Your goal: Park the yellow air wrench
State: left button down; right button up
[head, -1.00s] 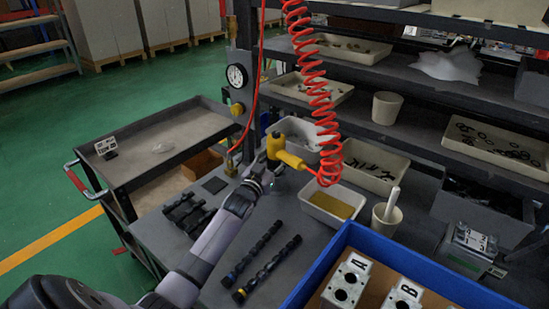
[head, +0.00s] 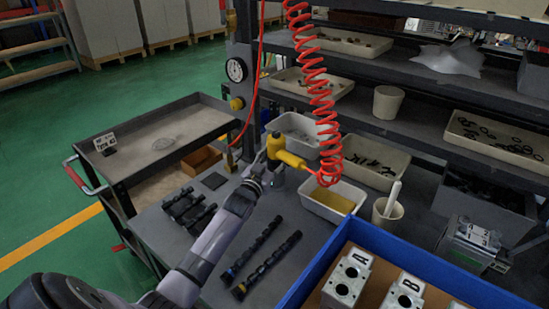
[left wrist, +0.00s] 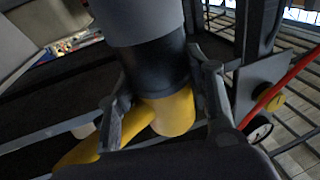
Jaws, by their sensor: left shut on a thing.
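The yellow air wrench (head: 286,155) is near the far edge of the grey bench, with the red coiled hose (head: 322,100) joined to its right end. My left gripper (head: 270,168) is shut on the wrench. In the left wrist view the fingers (left wrist: 165,100) lie on both sides of its dark collar, and the yellow body (left wrist: 174,112) shows between and below them. I cannot tell whether the wrench hangs clear of the bench or touches something. My right gripper is in neither view.
A white tray with yellow liquid (head: 334,199) is right of the wrench, and a white bin (head: 298,124) is behind it. A dark post with a gauge (head: 237,70) stands behind left. Black shafts (head: 266,262) lie on the bench. A blue crate (head: 420,262) holds valve blocks.

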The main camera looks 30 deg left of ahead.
pick_arm(q)
jog(key=shift+r, duration=0.4)
jog(key=c, duration=0.7)
grip_release()
jog(key=shift+f, duration=0.45)
jog(key=s, duration=0.5)
jog(key=s+d, duration=0.1)
jog(key=s, duration=0.1)
jog(key=shift+s+d, duration=0.1)
jog(key=shift+s, duration=0.1)
